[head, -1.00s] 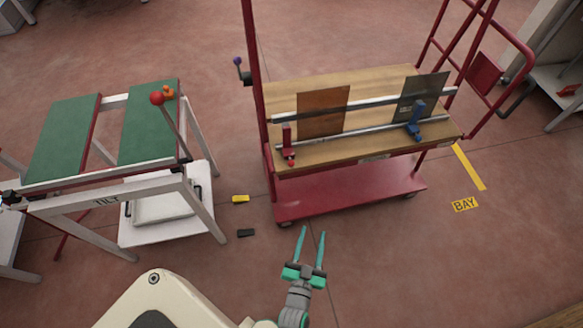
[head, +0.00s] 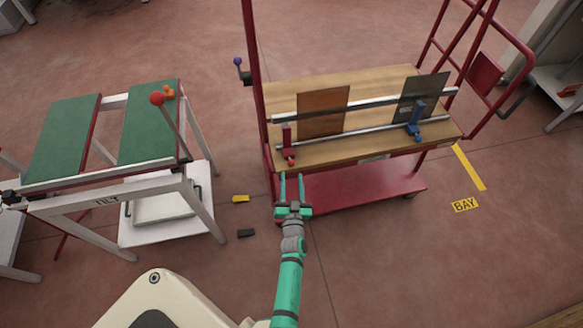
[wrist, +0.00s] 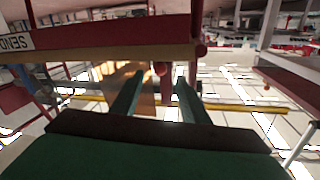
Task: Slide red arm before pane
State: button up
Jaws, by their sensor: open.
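The red arm (head: 287,138) stands upright at the left end of the lower rail (head: 350,132) on the cart, with a red knob at its foot. The brown pane (head: 323,110) leans on the upper rail just right of it; the arm is left of the pane's left edge. My gripper (head: 291,178) is open and empty, its fingers pointing at the cart's front edge just below the red knob. In the wrist view, the brown pane (wrist: 122,78) shows beyond the fingers, and a red part (wrist: 161,71) shows between them. Contact cannot be told.
A blue arm (head: 414,120) stands before a grey pane (head: 425,92) at the rail's right. The cart's red left post (head: 253,80) rises near the red arm. A green-topped tilt table (head: 150,125) stands left. Yellow and black blocks (head: 241,198) lie on the floor between.

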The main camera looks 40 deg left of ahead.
aim_at(292, 166)
jog(key=shift+x, duration=3)
jog(key=shift+c, duration=0.5)
grip_shut()
